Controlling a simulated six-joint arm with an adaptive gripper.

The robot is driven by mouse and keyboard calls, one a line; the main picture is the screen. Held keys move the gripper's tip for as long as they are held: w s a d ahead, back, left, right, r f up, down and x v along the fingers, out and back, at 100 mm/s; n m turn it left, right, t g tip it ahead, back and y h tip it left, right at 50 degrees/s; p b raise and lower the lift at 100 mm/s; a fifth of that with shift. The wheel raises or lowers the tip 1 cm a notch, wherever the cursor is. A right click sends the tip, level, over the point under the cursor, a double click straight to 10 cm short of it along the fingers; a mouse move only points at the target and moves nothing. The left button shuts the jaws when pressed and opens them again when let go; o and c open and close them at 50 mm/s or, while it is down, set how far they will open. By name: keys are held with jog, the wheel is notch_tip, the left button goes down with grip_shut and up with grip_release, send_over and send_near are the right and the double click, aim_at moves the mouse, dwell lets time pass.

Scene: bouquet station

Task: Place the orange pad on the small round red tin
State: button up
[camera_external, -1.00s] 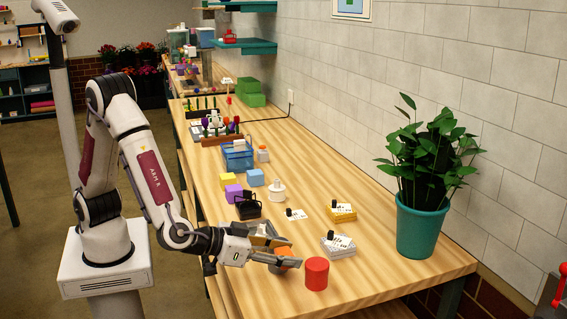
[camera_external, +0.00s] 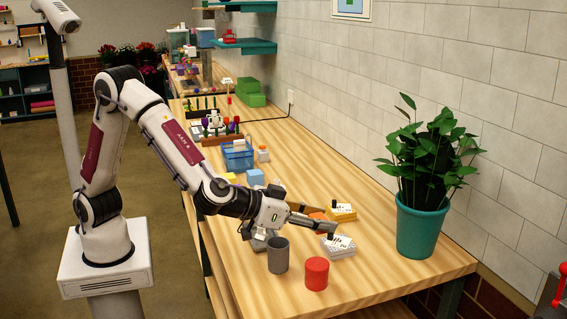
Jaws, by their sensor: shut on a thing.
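My gripper (camera_external: 324,219) is shut on the orange pad (camera_external: 318,215) and reaches over the table to the right. The pad is partly hidden by the near finger. The small round red tin (camera_external: 317,274) stands upright at the near part of the table, below the gripper in the picture. Its top is bare.
A white stack with a black-handled piece (camera_external: 338,247) lies behind the red tin, near the gripper tip. A yellow stack (camera_external: 343,213) is beyond it. A potted plant (camera_external: 418,230) stands at the right. The near table (camera_external: 370,285) is clear.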

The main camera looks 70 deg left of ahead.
dwell(0.3)
send_over(317, 263)
jog(key=shift+f, duration=3.1)
jog(key=shift+f, duration=1.9)
jog(key=shift+f, duration=0.1)
jog(key=o, duration=1)
jog(key=shift+s+r, duration=0.25)
jog(key=shift+s, duration=0.05)
jog(key=v, duration=1.1)
jog(key=shift+s+r, duration=0.1)
